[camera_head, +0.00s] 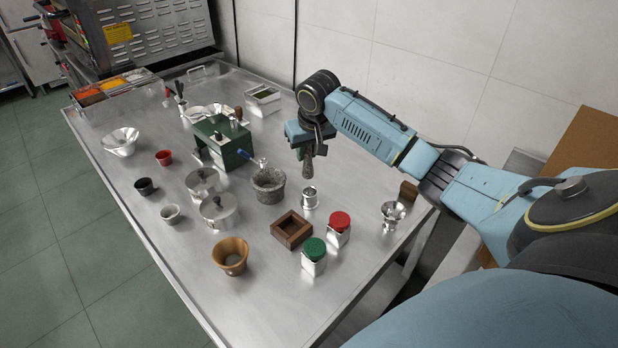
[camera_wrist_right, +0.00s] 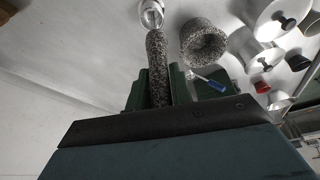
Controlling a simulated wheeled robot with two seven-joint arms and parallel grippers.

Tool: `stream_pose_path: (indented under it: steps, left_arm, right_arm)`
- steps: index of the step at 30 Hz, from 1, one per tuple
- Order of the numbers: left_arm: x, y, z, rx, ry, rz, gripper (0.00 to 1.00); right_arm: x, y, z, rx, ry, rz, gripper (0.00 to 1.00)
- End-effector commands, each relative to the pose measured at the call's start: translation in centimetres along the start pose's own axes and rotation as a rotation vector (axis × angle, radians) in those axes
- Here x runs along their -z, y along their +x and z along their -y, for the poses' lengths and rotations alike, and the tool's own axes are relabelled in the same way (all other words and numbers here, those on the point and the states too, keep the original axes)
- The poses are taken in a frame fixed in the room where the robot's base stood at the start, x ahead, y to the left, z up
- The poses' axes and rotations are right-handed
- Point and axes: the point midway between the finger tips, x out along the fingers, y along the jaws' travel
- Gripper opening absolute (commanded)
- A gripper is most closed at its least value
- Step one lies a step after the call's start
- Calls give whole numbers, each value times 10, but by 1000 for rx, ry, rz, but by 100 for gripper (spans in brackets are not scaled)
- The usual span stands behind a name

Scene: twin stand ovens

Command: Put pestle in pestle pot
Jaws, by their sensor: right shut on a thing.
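The pestle (camera_head: 308,166) is a speckled grey stone rod. My right gripper (camera_head: 307,148) is shut on its upper part and holds it upright above the table, behind and to the right of the pot. In the right wrist view the pestle (camera_wrist_right: 157,62) shows between the green fingers of my right gripper (camera_wrist_right: 160,88). The pestle pot (camera_head: 268,186) is a speckled grey stone mortar on the table, its opening upward. It also shows in the right wrist view (camera_wrist_right: 204,43), beside the pestle and apart from it. My left gripper is not in view.
A small metal cup (camera_head: 309,197) stands right of the pot. A wooden box (camera_head: 291,231), a red-lidded jar (camera_head: 339,228) and a green-lidded jar (camera_head: 313,256) stand nearer. Lidded metal pots (camera_head: 218,210) and a green machine (camera_head: 222,143) are to the left.

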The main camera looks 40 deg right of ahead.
Motion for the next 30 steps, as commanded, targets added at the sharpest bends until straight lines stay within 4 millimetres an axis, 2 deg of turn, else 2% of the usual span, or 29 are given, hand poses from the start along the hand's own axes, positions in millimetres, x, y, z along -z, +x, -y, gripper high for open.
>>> stream_pose_path:
  steps: [3,9,16,21,30]
  left_arm:
    - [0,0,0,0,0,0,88]
    - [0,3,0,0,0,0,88]
    - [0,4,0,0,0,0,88]
    - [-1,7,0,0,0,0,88]
    - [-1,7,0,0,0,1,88]
  right_arm:
    - [-3,17,-7,-4,8,4,0]
    - [-14,51,-7,-4,7,1,0]
    - [-20,69,-6,-4,7,1,0]
    - [-27,92,-6,-4,8,2,0]
    - [-28,96,-6,-3,7,-1,0]
